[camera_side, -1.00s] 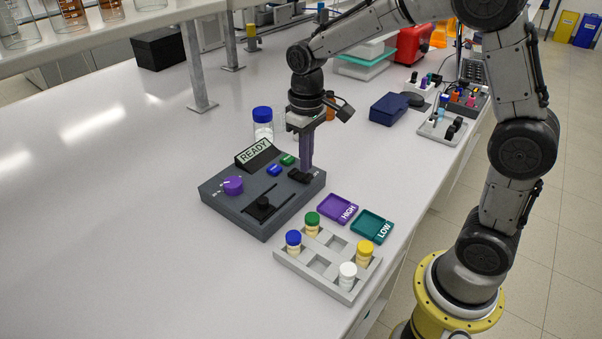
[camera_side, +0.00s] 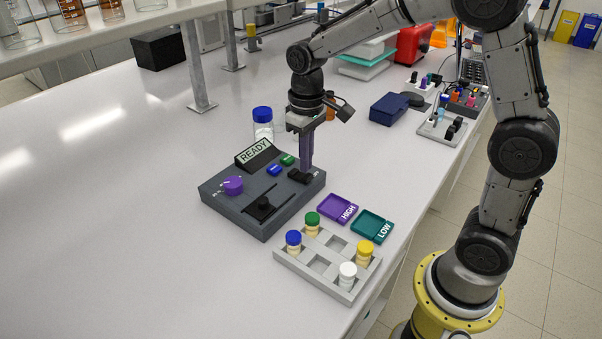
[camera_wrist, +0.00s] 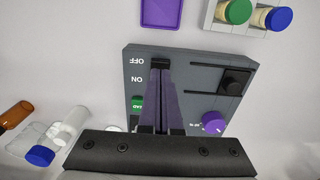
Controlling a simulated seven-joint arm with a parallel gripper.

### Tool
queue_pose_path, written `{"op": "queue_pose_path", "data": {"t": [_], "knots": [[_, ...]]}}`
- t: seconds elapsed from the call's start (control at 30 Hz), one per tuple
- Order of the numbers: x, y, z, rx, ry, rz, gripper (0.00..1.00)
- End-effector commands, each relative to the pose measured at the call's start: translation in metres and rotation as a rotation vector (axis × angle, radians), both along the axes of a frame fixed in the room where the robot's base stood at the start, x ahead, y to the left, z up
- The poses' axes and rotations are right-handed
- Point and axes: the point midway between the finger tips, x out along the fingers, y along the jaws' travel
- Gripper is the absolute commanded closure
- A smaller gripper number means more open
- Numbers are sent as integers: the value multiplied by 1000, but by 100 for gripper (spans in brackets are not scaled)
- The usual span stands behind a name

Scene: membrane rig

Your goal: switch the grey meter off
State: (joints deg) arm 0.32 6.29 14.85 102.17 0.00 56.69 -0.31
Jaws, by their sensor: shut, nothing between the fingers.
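The grey meter (camera_side: 262,218) lies on the bench, its raised display (camera_side: 256,155) reading READY. A black power switch (camera_side: 299,176) sits at its right corner. In the wrist view, the OFF and ON labels (camera_wrist: 136,69) run beside the switch (camera_wrist: 159,61), whose far end shows at OFF. My gripper (camera_side: 307,168) points down, shut and empty, its purple fingers at the switch. In the wrist view the fingertips (camera_wrist: 161,70) cover most of the switch, near its OFF end. I cannot tell whether they press on it, nor which way it is tipped.
The meter also has a purple knob (camera_side: 233,185), a blue button (camera_side: 274,170), a green button (camera_side: 288,160) and a black slider (camera_side: 263,206). A blue-capped jar (camera_side: 263,125) stands behind. A vial rack (camera_side: 325,267) and purple and teal trays (camera_side: 338,209) are in front.

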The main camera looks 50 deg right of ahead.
Motion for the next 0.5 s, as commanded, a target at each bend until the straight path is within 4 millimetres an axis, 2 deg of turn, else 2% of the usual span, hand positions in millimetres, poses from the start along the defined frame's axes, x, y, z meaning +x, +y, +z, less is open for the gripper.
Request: {"op": "queue_pose_path", "data": {"t": [0.5], "knots": [[0, 0, -4, 0, 1, 0, 100]]}}
